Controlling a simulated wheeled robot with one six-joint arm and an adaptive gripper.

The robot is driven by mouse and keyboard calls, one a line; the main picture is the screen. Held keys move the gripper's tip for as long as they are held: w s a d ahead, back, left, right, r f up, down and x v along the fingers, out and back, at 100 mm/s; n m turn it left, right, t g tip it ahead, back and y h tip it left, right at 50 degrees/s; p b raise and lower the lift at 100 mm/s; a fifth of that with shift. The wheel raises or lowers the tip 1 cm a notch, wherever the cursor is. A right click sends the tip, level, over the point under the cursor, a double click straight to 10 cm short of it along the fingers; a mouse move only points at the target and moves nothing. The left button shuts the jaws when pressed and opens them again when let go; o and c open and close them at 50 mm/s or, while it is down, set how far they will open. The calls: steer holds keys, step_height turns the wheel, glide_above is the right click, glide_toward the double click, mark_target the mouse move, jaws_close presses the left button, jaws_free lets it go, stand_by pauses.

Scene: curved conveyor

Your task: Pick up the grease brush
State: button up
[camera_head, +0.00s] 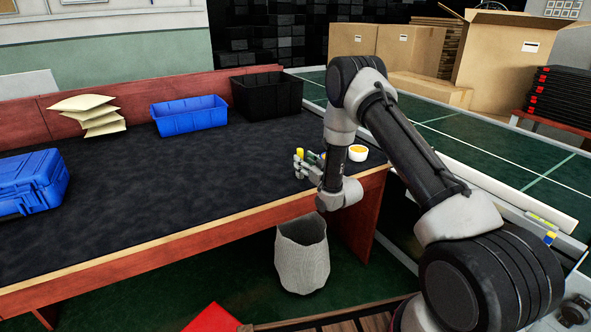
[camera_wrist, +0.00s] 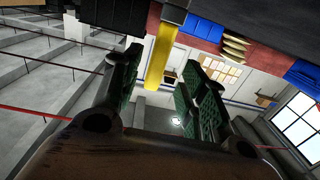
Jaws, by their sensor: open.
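The grease brush shows as a yellow handle (camera_wrist: 161,55) in the wrist view, with a greyish part at its upper end near the dark tabletop. The handle appears in the gap between my fingers. My gripper (camera_wrist: 163,72) is open, its green-lined pads apart on either side of the handle. I cannot tell how deep the handle lies between them. In the head view, my gripper (camera_head: 305,168) is low over the table's near right edge, and a yellow piece (camera_head: 300,153), likely the brush handle, shows at its fingers. The brush's bristles are hidden.
A white bowl with yellow-orange contents (camera_head: 358,153) stands right of my gripper. A blue bin (camera_head: 190,122), black bin (camera_head: 267,106), yellowish packets (camera_head: 100,123) and blue case (camera_head: 30,184) sit on the dark table (camera_head: 180,195). A grey basket (camera_head: 302,263) stands below its edge.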

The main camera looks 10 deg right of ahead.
mark_target(302, 157)
steer(key=x, duration=0.4)
steer(key=shift+w, duration=0.3)
steer(key=shift+d, duration=0.1)
jaws_close()
steer(key=shift+r, duration=0.1)
step_height(302, 157, up, 10)
steer(key=shift+f, duration=0.1)
